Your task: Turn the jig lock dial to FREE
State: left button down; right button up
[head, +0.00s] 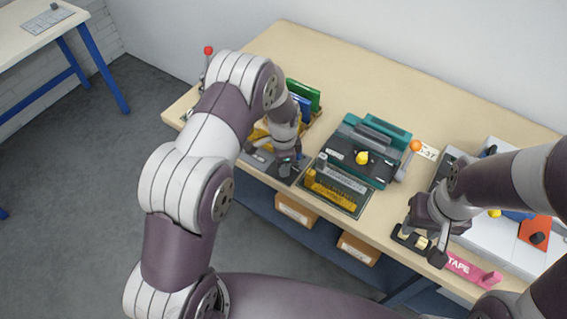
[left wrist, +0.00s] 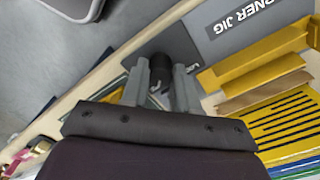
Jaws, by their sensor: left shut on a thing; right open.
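The corner jig is a dark grey plate (left wrist: 190,30) lettered "…RNER JIG" with yellow angled bars (left wrist: 262,58), seen in the left wrist view. In the head view the yellow part (head: 260,134) shows partly behind my left arm. The lock dial is a black round knob (left wrist: 157,66) near the plate's edge. My left gripper (left wrist: 162,85) is shut on the dial, one finger on each side. In the head view the left gripper (head: 290,165) points down at the jig and largely covers the dial. The dial's setting cannot be read. My right gripper (head: 425,243) is open at the bench's front right.
A teal-and-black machine (head: 368,150) with a yellow knob and an orange-tipped lever stands right of the jig. A tray (head: 335,187) with yellow and grey pieces lies before it. Green and blue holders (head: 303,97) stand behind the left gripper. A pink TAPE item (head: 470,268) lies front right.

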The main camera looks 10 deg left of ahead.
pick_arm(q)
jog(key=shift+w+r, duration=0.15)
jog(key=c, duration=0.9)
grip_release()
jog(key=shift+o, duration=0.2)
notch_tip(320, 180, up, 13)
jog(key=b, duration=0.2)
jog(key=shift+f, duration=0.2)
